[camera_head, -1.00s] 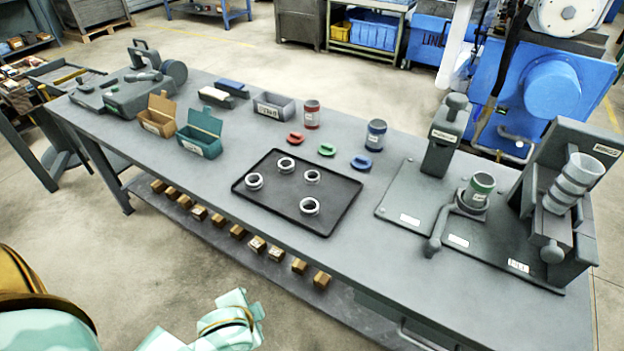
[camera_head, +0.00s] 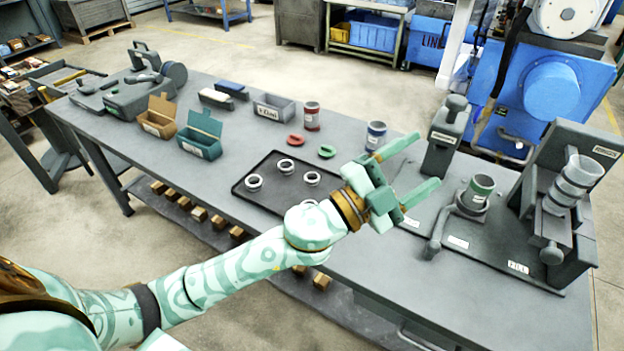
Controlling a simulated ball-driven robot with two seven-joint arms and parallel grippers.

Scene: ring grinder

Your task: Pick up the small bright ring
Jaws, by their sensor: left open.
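Three bright silver rings show on the dark tray (camera_head: 245,187): one at the left (camera_head: 254,182), one at the back (camera_head: 286,166) and one at the right (camera_head: 312,178), which looks the smallest. The front part of the tray is hidden behind my arm. My left gripper (camera_head: 420,167) is open and empty, its two fingers spread and pointing right. It is over the bench, right of the tray and short of the grey machine plate. My right gripper is not in view.
A red lid (camera_head: 295,140), a green lid (camera_head: 327,151), a red can (camera_head: 312,116) and a blue can (camera_head: 376,135) stand behind the tray. Open boxes (camera_head: 200,140) stand left.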

